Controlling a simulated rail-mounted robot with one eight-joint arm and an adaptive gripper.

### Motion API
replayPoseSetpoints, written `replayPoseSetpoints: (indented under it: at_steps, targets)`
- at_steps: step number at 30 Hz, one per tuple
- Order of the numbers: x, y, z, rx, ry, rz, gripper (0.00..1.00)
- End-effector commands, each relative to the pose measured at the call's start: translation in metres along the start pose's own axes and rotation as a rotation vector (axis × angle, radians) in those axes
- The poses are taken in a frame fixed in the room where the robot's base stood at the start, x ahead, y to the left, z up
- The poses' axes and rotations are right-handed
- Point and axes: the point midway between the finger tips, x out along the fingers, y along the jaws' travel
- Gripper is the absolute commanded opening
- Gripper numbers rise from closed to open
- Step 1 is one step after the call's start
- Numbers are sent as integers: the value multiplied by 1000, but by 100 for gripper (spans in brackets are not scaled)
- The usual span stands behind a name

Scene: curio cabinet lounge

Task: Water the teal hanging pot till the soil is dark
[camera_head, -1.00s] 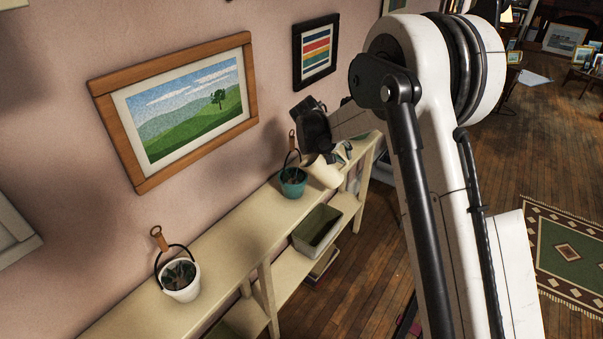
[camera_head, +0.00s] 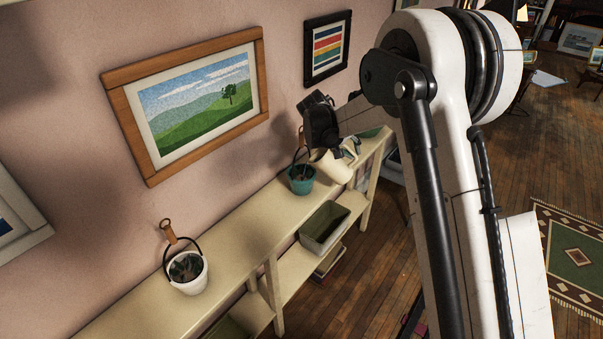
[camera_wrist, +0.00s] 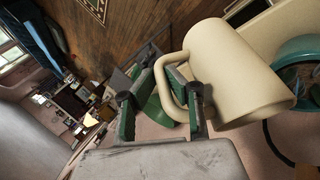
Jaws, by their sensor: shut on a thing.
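The teal hanging pot (camera_head: 301,182) stands by the wall above the pale shelf top, with a dark handle loop over it. Its rim shows at the right edge of the wrist view (camera_wrist: 291,53), with dark contents partly hidden by the jug. My gripper (camera_wrist: 163,92) is shut on the handle of a cream jug (camera_wrist: 235,72). In the head view the jug (camera_head: 337,168) is tilted just right of the teal pot, close to its rim. I cannot see any water stream or tell the soil's wetness.
A white hanging pot (camera_head: 188,272) with a plant is at the near left. A grey-green bin (camera_head: 324,227) sits on the lower shelf. Framed pictures (camera_head: 196,103) hang on the wall above. Open wooden floor lies right of the shelf.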

Motion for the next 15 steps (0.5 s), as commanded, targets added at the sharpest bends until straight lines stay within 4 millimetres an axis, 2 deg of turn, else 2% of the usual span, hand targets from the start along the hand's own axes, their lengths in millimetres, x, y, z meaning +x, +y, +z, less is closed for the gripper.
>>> replayPoseSetpoints:
  at_steps: [15]
  targets:
    - [-6,0,-2,-14,-7,35,0]
